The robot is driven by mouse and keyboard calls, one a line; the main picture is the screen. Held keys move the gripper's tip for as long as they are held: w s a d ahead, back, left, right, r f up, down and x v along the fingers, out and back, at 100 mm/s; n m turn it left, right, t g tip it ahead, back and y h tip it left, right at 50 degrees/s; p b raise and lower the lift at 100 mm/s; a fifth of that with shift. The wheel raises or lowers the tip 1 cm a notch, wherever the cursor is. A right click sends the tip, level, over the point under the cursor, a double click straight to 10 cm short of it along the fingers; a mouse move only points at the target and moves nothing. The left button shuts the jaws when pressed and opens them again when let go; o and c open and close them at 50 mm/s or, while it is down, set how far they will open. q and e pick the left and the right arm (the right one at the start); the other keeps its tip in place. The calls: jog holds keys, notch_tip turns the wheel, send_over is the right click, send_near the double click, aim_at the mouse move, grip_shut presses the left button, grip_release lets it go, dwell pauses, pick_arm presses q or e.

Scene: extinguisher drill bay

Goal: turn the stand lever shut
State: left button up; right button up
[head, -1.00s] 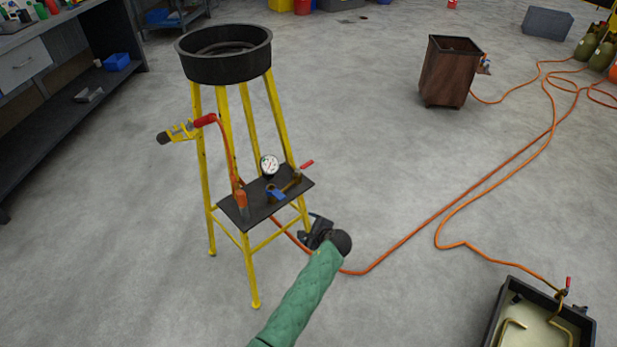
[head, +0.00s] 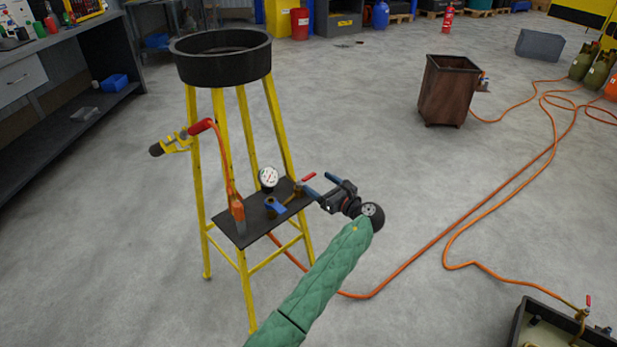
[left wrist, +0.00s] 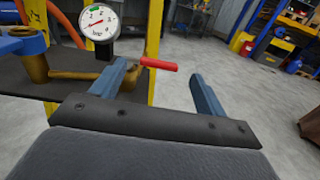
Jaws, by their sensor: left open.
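The yellow stand (head: 197,170) carries a black pan (head: 222,64) on top and a dark shelf (head: 240,233) lower down. On the shelf's right side is a brass valve with a red lever (head: 308,177); the lever (left wrist: 158,63) sticks out to the right in the left wrist view. My left gripper (head: 321,185) is open and empty at the shelf's right edge. In the left wrist view its blue fingers (left wrist: 160,88) are apart, with the red lever's end beyond and between them. I cannot tell whether they touch it. My right gripper is not in view.
A pressure gauge (head: 268,178) and a blue-handled valve (head: 274,207) stand on the shelf beside the red lever. An orange hose (head: 400,268) runs over the floor to the right. A rusty bin (head: 446,92) stands further back.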

aim_at(311, 177)
pick_arm(q)
jog(key=x, duration=0.5)
jog(key=shift+w+a, duration=0.15)
jog(key=shift+a, duration=0.05)
jog(key=c, duration=1.4)
